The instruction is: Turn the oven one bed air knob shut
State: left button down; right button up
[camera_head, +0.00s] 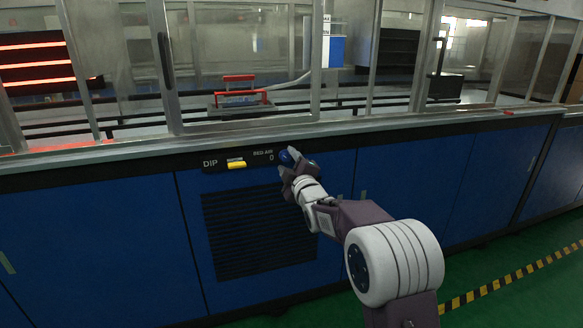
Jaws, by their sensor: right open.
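The knob's pointer is not readable. My left gripper is not in view.
Left of the knob is a yellow handle (236,164) by a "DIP" label (210,163). Below is a black louvred vent (255,232). Above, a metal ledge (400,124) and framed glass panes project. The green floor (500,285) at right has yellow-black tape (510,277).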

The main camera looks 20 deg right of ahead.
jog(key=s+p, duration=0.1)
jog(key=s, duration=0.7)
jog(key=shift+s+d+f+p, duration=0.15)
jog(key=shift+s+f+p, duration=0.05)
jog(key=shift+f+p, duration=0.1)
